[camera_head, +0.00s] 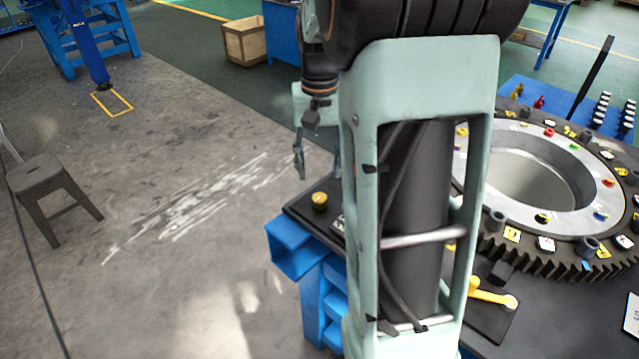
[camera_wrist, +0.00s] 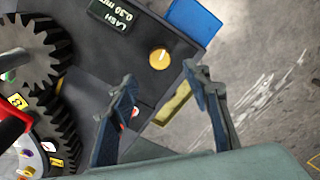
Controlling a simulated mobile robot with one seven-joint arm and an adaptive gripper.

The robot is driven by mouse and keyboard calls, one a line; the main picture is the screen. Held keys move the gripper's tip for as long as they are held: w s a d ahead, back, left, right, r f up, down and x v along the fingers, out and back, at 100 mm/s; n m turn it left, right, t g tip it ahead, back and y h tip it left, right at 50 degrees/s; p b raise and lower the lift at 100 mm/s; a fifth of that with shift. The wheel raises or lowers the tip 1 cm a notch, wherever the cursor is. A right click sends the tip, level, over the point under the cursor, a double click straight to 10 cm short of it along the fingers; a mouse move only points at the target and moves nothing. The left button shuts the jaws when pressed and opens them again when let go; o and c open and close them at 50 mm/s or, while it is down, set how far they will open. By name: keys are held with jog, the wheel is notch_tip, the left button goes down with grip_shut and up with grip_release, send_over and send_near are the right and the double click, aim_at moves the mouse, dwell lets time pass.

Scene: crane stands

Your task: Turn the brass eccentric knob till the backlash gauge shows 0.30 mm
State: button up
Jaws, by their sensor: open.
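The brass knob (camera_head: 319,201) sits on the dark plate near its left corner. It also shows in the wrist view (camera_wrist: 159,59), round with a small pale mark on its top. The backlash gauge (camera_wrist: 118,16) is a small dark display on the same plate, and its pale digits appear to read 0.30 mm. In the head view my arm mostly hides it. My gripper (camera_wrist: 160,78) is open and empty. Its fingers point toward the knob, which appears between and beyond the fingertips, apart from them. In the head view my gripper (camera_head: 299,155) hangs just above and left of the knob.
A large toothed ring (camera_head: 545,218) with coloured marks lies right of my arm. A dark pinion (camera_wrist: 30,55) meshes near it. A yellow handle (camera_head: 492,294) lies on the plate's front. A blue stand (camera_head: 296,250) supports the plate. The floor to the left is open around a stool (camera_head: 45,180).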

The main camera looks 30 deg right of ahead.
jog(key=shift+r, duration=1.5)
